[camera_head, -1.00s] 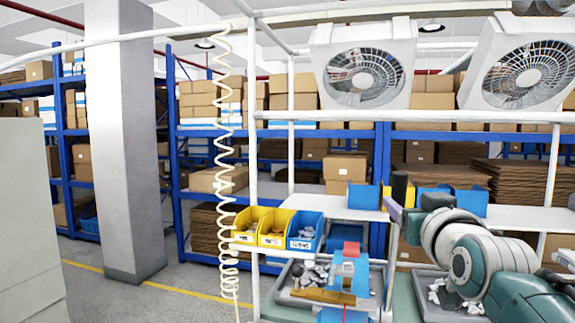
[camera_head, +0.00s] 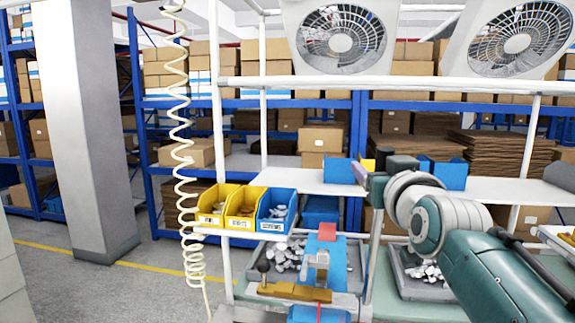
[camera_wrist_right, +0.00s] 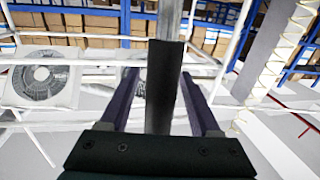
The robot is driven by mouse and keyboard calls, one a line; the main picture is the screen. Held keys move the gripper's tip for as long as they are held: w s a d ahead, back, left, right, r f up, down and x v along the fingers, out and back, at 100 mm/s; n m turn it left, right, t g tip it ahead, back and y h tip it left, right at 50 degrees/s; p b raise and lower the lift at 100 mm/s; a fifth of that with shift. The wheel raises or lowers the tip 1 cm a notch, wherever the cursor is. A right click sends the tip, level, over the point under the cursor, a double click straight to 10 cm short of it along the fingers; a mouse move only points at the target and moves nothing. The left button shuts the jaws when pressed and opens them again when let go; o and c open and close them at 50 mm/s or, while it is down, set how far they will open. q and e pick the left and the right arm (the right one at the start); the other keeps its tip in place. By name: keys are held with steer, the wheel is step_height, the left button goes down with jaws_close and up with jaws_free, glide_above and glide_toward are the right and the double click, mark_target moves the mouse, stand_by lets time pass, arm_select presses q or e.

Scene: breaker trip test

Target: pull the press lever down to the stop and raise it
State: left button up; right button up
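The press (camera_head: 325,262), blue with a red cap, stands on the bench in the lower middle of the head view. The lever's black grip (camera_head: 383,157) sticks up to its right, with a thin rod below it. My right gripper (camera_head: 374,173) is at this grip. In the right wrist view, the black grip (camera_wrist_right: 165,95) stands between the two purple fingers of my right gripper (camera_wrist_right: 163,105), with gaps showing on both sides. The gripper looks open around it. The lever's lower end is hard to make out. My left gripper is not in view.
Yellow bins (camera_head: 241,210) and a blue bin (camera_head: 277,212) sit on the rack left of the press. Trays of metal parts (camera_head: 430,277) lie on the bench. Rack posts and a coiled cord (camera_head: 185,150) stand nearby. Fans (camera_head: 333,33) are above.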

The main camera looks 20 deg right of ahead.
jaws_close()
stand_by(1.2)
